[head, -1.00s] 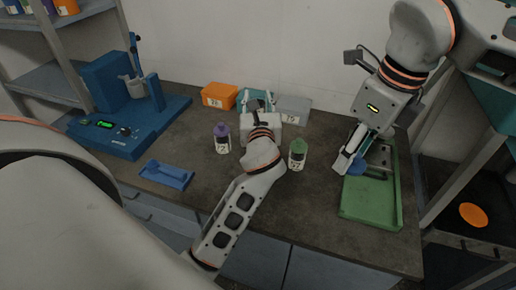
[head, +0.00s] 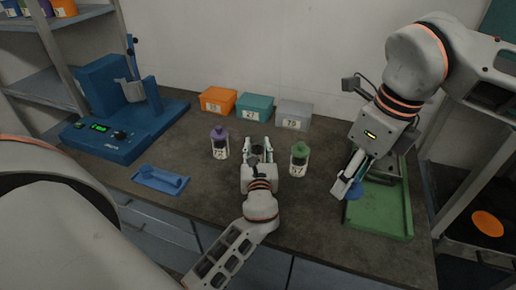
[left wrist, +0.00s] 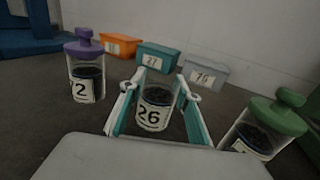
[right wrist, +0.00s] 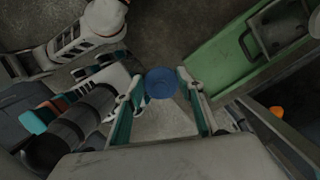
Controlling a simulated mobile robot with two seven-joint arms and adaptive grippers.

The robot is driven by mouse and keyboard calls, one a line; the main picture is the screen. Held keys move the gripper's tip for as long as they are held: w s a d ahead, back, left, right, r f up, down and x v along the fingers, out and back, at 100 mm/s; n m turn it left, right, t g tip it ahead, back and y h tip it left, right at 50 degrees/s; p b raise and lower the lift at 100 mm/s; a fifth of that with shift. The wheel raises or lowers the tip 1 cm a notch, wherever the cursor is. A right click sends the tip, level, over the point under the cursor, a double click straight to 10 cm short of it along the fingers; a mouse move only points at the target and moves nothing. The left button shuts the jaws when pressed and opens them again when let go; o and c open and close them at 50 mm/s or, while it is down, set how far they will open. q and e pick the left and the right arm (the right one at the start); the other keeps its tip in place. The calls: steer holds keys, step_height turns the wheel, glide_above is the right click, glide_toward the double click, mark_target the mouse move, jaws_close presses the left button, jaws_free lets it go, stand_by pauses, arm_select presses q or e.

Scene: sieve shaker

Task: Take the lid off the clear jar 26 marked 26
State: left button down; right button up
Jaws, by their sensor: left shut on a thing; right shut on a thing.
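The clear jar marked 26 (left wrist: 155,107) stands upright between the fingers of my left gripper (left wrist: 160,92), which is shut on it. Its top shows no lid, and dark contents are inside. In the head view the left gripper (head: 259,150) is between the purple-lidded and green-lidded jars and mostly hides jar 26. My right gripper (head: 346,188) is shut on a round blue lid (head: 354,190) near the green tray, well to the right of the jar. The lid also shows in the right wrist view (right wrist: 160,83), between the fingertips of the right gripper (right wrist: 160,88).
A purple-lidded jar (head: 220,144) and a green-lidded jar (head: 299,160) flank my left gripper. Orange (head: 217,100), teal (head: 254,106) and grey (head: 293,115) boxes stand behind.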

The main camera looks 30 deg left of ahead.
stand_by(0.3)
arm_select(q)
steer(key=shift+f, duration=0.2)
steer(key=c, duration=1.7)
jaws_free()
steer(key=shift+o, duration=1.2)
steer(key=shift+r, duration=0.1)
